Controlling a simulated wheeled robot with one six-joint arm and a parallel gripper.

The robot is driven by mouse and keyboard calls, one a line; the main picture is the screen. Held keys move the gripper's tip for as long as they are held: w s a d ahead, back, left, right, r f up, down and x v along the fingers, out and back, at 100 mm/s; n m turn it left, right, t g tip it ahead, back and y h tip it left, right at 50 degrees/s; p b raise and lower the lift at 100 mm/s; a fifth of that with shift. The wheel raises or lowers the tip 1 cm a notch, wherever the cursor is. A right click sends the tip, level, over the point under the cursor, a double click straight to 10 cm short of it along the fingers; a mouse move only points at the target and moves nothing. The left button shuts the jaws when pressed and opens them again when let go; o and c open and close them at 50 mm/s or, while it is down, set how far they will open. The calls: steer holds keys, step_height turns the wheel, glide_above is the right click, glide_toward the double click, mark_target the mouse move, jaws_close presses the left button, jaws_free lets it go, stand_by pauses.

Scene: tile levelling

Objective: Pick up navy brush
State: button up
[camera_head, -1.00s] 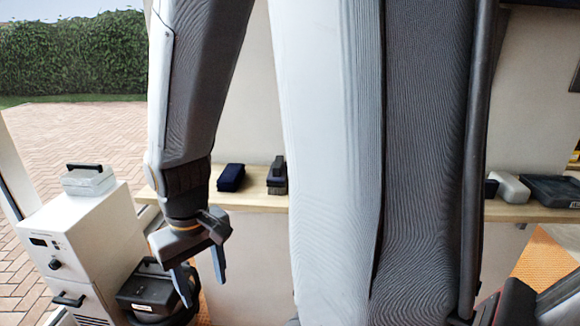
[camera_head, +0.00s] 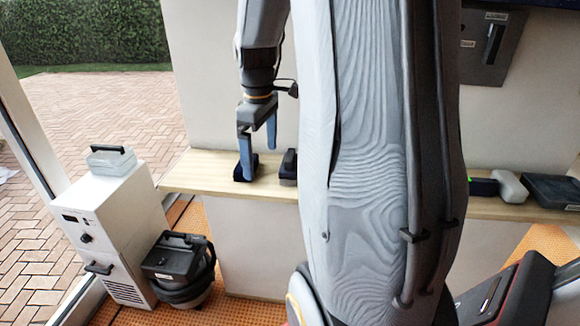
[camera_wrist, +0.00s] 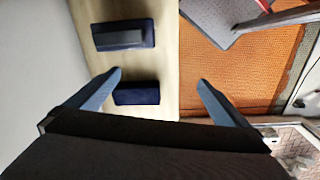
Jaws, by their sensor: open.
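The navy brush (camera_head: 244,170) lies on the left part of a pale wooden shelf (camera_head: 205,172) in the head view. My gripper (camera_head: 258,160) is open just above and beside it, pointing down, and its left finger partly covers the brush. In the wrist view the navy brush (camera_wrist: 137,93) lies between the two fingers of my gripper (camera_wrist: 160,77), much closer to the left finger. The right finger is over the orange floor, past the shelf edge. I cannot tell whether a finger touches the brush.
A second dark brush with a grey top (camera_wrist: 120,39) lies close by on the shelf; it also shows in the head view (camera_head: 288,167). A white cabinet (camera_head: 110,225) and a black vacuum (camera_head: 178,262) stand at left. A grey block (camera_head: 510,186) and dark tray (camera_head: 552,190) lie on the right.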

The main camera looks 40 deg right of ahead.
mark_target(290, 155)
steer(key=d+r, duration=0.1)
steer(key=d, duration=0.2)
steer(key=d+n, duration=0.1)
steer(key=d, duration=0.2)
steer(key=d+r+n, duration=0.1)
steer(key=d, duration=0.2)
steer(key=shift+s+r+g, duration=0.3)
steer(key=shift+s+g, duration=0.05)
steer(key=shift+g, duration=0.05)
steer(key=shift+n, duration=0.3)
steer(key=shift+d+f+p, duration=0.1)
steer(key=shift+f+p, duration=1.25)
steer(key=shift+f, duration=2.4)
steer(key=c, duration=1)
